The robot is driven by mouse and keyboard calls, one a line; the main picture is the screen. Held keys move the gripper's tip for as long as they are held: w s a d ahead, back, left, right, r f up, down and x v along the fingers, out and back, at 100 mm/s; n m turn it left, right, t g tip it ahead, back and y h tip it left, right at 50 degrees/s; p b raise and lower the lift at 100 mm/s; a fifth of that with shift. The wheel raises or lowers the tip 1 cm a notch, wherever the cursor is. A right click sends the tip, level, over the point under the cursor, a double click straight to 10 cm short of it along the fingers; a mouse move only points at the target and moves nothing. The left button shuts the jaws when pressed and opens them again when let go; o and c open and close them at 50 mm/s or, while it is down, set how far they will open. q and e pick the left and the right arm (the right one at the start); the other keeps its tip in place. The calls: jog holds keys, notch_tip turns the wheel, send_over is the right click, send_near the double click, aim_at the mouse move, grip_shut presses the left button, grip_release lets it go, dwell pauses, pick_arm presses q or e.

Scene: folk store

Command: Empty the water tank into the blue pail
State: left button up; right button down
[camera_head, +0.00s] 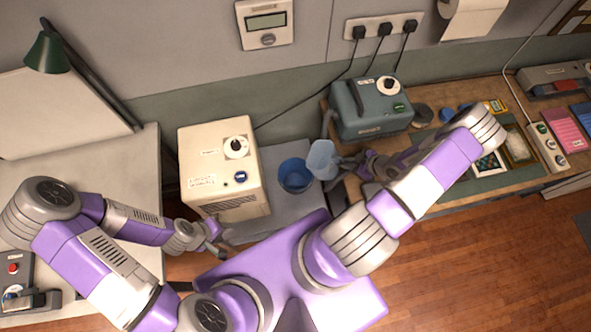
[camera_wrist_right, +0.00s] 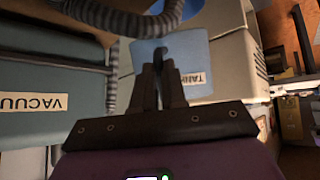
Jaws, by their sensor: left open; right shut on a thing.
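The light-blue water tank (camera_head: 320,158) is in my right gripper (camera_head: 339,163), which is shut on it. In the right wrist view the tank (camera_wrist_right: 192,55) bears a label reading TANK, and the dark fingers of my right gripper (camera_wrist_right: 160,75) meet at its near side. The blue pail (camera_head: 294,185) stands on a low grey surface, just left of the tank. The tank overlaps the pail's right rim in the head view; its height above it is unclear. My left gripper (camera_head: 219,249) is open and empty, below the cream machine. Any water inside is not visible.
A cream machine (camera_head: 215,170) stands left of the pail. A grey-green vacuum unit (camera_head: 372,110) stands on the wooden bench, close behind my right gripper, with a ribbed hose in the wrist view (camera_wrist_right: 110,15). A white table (camera_head: 90,180) is at left.

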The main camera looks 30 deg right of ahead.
jog(key=shift+s+d+f+t+y+b, duration=0.3)
jog(key=shift+s+d+f+t+b, duration=0.1)
jog(key=shift+s, duration=0.05)
jog(key=s+d+f+t+y+b, duration=0.1)
jog(key=b, duration=0.2)
jog(key=shift+s+f+t, duration=0.2)
jog(key=shift+t, duration=0.1)
jog(key=shift+m+t+y, duration=0.3)
jog(key=shift+t+y, duration=0.5)
jog(key=shift+t, duration=0.1)
jog(key=shift+s+d+r+b, duration=0.15)
jog(key=shift+r, duration=0.5)
jog(key=shift+s+d+r+b, duration=0.1)
jog(key=shift+s+d+r, duration=0.1)
jog(key=shift+r, duration=0.4)
jog(key=shift+s+d+r+b, duration=0.1)
jog(key=shift+s+r+b, duration=0.05)
jog(key=shift+r, duration=0.5)
